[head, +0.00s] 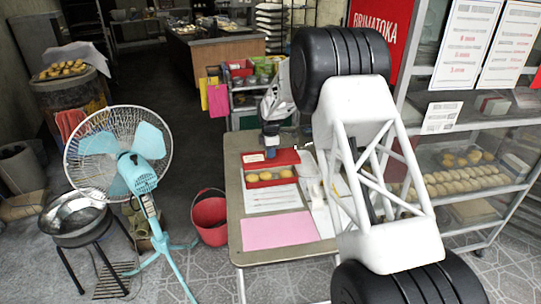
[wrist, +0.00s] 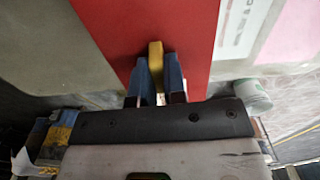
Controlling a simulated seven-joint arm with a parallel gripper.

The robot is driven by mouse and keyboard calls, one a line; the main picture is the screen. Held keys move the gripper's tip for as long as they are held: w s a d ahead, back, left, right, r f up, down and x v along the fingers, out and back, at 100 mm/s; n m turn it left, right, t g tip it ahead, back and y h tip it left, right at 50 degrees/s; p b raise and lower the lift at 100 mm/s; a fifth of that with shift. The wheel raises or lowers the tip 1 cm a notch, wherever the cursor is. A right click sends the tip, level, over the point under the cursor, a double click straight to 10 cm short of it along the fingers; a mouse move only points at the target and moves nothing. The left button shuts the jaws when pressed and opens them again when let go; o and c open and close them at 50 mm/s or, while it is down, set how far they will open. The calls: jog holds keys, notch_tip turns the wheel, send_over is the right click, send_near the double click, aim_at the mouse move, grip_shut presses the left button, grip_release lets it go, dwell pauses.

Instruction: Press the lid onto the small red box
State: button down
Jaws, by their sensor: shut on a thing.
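My gripper (wrist: 157,78) is shut on the yellow knob (wrist: 155,58) of a red lid (wrist: 120,28), its blue fingers on either side of the knob. In the head view the lid (head: 284,157) shows below my gripper (head: 271,150), with a pale label at its left. The small red box (head: 270,184) is on the table, uncovered at the front, with round golden buns showing inside. The lid is over or just behind the box's back part. I cannot tell whether they touch.
The table (head: 238,225) also holds a white printed sheet (head: 270,200) and a pink sheet (head: 278,229). A fan (head: 130,160) and a red bucket (head: 209,218) stand to the left. A glass shelf rack with buns (head: 475,180) stands to the right, close to my arm.

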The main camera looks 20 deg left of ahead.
jog(key=shift+f, duration=0.15)
dwell(0.3)
send_over(270, 175)
jog(key=shift+f, duration=3.2)
jog(key=shift+d+f, duration=0.1)
jog(key=shift+f, duration=0.85)
dwell(1.0)
jog(key=c, duration=0.5)
grip_release()
jog(key=shift+c, duration=0.2)
jog(key=shift+r, duration=0.2)
jog(key=shift+r, duration=3.35)
